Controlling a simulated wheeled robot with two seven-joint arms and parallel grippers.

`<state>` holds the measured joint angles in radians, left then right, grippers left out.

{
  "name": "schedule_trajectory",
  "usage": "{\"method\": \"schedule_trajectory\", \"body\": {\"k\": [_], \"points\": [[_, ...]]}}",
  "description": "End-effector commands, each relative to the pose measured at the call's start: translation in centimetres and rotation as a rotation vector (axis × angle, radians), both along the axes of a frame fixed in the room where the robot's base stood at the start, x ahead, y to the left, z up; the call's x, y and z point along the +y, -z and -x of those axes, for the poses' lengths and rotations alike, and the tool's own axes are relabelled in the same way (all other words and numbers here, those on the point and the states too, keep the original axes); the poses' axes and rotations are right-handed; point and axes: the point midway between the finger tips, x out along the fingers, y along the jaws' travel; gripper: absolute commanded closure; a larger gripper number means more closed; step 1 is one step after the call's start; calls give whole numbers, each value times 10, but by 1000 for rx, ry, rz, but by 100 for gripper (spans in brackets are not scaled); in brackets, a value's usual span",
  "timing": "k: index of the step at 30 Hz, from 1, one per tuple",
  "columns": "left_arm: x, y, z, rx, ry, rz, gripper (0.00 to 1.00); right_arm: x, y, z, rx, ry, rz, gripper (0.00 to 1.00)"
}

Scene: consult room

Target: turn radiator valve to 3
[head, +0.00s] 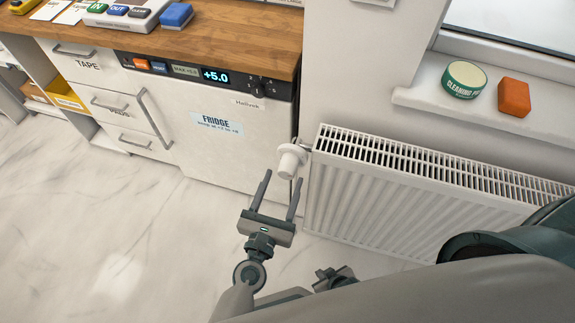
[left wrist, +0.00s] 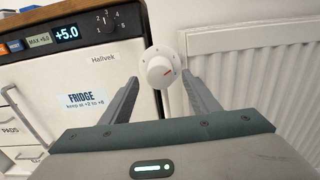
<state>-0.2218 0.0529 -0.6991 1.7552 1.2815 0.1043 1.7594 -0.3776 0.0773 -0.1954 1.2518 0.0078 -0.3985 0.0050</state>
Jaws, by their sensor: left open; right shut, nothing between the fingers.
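The white radiator valve (head: 291,160) sticks out at the left end of the white radiator (head: 420,190). In the left wrist view the valve knob (left wrist: 159,68) shows a red mark on its face; its numbers are too small to read. My left gripper (head: 281,183) is open, with its two fingers pointing at the valve from just in front and below. The knob appears beyond and between the fingertips, and nothing is held. My right gripper (head: 335,274) is low in the head view, shut and empty, partly hidden by my own arm.
A fridge (head: 215,140) with a lit "+5.0" display stands left of the valve under a wooden counter (head: 220,38). A windowsill (head: 430,97) above the radiator holds a green tin (head: 465,79) and an orange block (head: 514,97). The marble floor (head: 110,225) at left is clear.

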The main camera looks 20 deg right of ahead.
Motion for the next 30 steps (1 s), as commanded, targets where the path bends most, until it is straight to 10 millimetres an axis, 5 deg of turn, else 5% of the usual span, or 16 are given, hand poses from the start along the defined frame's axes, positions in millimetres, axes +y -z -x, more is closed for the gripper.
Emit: {"method": "schedule_trajectory", "body": {"k": [9,22,28,30], "points": [[-24,-1,-35,-1,1,0,44,5,-4,-4,-31,-4,-9,100],[-28,0,-41,0,1,0,44,6,-5,-6,-41,-5,-11,100],[-28,0,-41,0,0,0,85,6,-5,-6,-40,-5,-11,100],[-28,0,-41,0,0,0,85,6,-4,-5,-39,-5,-11,100]]}}
